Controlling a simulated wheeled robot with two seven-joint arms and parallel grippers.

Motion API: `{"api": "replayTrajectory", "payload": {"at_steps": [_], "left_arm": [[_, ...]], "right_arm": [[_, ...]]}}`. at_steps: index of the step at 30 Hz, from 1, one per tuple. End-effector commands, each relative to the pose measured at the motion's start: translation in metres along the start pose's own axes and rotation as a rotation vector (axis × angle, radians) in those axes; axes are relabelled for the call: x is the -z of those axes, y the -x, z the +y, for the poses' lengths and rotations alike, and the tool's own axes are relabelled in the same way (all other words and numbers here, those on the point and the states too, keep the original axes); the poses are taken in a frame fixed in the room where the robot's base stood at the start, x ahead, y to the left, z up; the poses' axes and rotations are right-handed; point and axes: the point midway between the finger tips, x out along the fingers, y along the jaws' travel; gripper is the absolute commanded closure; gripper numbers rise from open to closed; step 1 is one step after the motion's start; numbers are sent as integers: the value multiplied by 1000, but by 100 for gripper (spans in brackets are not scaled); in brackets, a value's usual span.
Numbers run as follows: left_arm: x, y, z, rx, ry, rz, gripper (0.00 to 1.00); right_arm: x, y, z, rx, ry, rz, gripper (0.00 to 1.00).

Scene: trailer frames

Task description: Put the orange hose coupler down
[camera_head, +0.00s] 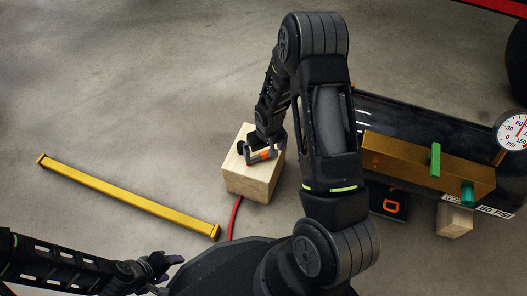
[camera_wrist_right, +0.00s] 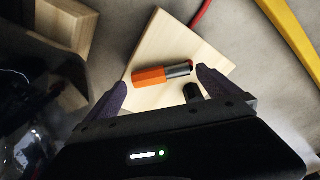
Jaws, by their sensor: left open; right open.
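The orange hose coupler (camera_wrist_right: 150,76), with a grey metal end, lies on its side on top of a light wooden block (camera_head: 250,182). It also shows on the block in the head view (camera_head: 264,154). My right gripper (camera_wrist_right: 162,80) is open over the block, one finger near each end of the coupler, with a visible gap at the grey end. Contact at the orange end is hard to tell. My left gripper (camera_head: 168,268) is open and empty at the lower left, away from the block.
A red hose (camera_head: 235,215) runs down from the block. A yellow bar (camera_head: 130,196) lies on the concrete floor to the left. At the right, a black tank (camera_head: 400,118) carries a brown manifold (camera_head: 415,165) with green valves and a gauge (camera_head: 514,131). Another wooden block (camera_head: 455,221) stands below it.

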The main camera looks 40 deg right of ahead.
Motion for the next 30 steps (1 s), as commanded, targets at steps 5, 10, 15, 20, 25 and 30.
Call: {"api": "replayTrajectory", "payload": {"at_steps": [5,10,15,20,25,30], "left_arm": [[-1,22,7,0,-1,-8,46],[-3,36,11,0,-2,-17,46],[-4,42,13,0,-2,-22,46],[-4,42,13,0,-2,-23,46],[-4,42,13,0,-2,-23,46],[-4,42,13,0,-2,-23,46]], "right_arm": [[2,44,-1,1,0,4,0],[2,77,0,1,0,3,0],[0,93,0,0,0,1,0],[0,96,0,0,0,0,0],[0,95,0,0,0,0,0],[0,95,0,0,0,0,0]]}}
